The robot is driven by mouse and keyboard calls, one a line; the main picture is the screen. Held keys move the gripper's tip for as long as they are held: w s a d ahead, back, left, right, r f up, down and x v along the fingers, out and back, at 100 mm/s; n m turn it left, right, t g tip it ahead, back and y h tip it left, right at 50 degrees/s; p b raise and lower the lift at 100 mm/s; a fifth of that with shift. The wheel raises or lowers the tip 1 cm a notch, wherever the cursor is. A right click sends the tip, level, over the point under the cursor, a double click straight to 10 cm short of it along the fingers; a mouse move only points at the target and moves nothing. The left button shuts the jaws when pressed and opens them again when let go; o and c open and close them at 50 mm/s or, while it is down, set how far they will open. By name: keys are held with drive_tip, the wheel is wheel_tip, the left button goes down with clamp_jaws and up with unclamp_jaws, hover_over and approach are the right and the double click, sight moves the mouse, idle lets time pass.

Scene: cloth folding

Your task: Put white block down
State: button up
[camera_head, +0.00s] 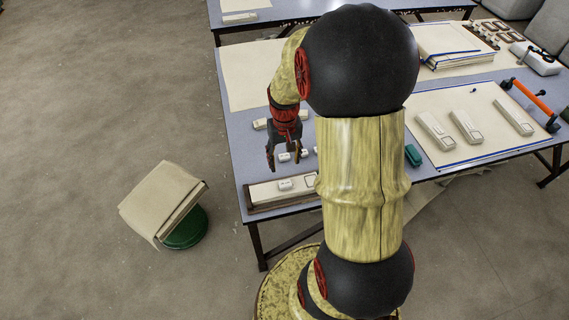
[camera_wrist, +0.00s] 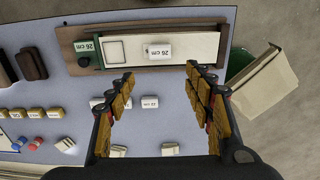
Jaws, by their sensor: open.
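Several small white blocks are in view, and I cannot tell which one the task means. Another white block, marked "22 cm" (camera_wrist: 150,102), lies on the blue-grey table, showing between my fingers in the wrist view. My gripper (camera_head: 284,163) points down above the table, behind the tray. In the wrist view my gripper (camera_wrist: 160,75) has its fingers wide apart with nothing held between them.
The tray also bears a dark round knob (camera_wrist: 83,60). More small labelled blocks (camera_wrist: 35,113) lie on the table. A green stool (camera_head: 187,232) with a cream cloth (camera_head: 160,200) stands left of the table. My arm hides part of the table's middle.

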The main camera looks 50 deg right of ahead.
drive_tip(key=a+r+n+t, duration=0.2)
drive_tip(key=a+r+n, duration=0.1)
drive_tip(key=a+r, duration=0.9)
drive_tip(key=s+a+r+n+t, duration=0.3)
drive_tip(key=s+a+r, duration=0.5)
drive_tip(key=a+r, duration=0.2)
drive_tip(key=shift+s+a+r+t, duration=0.3)
drive_tip(key=shift+a+r, duration=0.1)
drive_tip(key=shift+a, duration=0.25)
drive_tip(key=shift+c, duration=0.7)
